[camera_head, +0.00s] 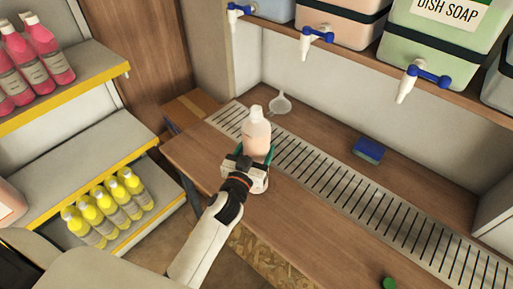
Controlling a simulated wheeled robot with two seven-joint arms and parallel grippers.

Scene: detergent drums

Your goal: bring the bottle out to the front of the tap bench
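The bottle (257,136), clear with pale pink contents and a whitish top, is upright at the near edge of the slotted drip grate (310,165) on the wooden tap bench (300,218). My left gripper (255,155) reaches it from the front, with a green finger against each side of its lower part. The gripper looks shut on the bottle. My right gripper is not in view.
A funnel (280,102) lies behind the bottle, and a blue sponge (368,150) to the right. A green cap (389,284) is at the lower right. Drums with blue-handled taps (317,37) overhang the grate. Shelves of pink (33,60) and yellow bottles (108,207) stand left. The front bench is mostly clear.

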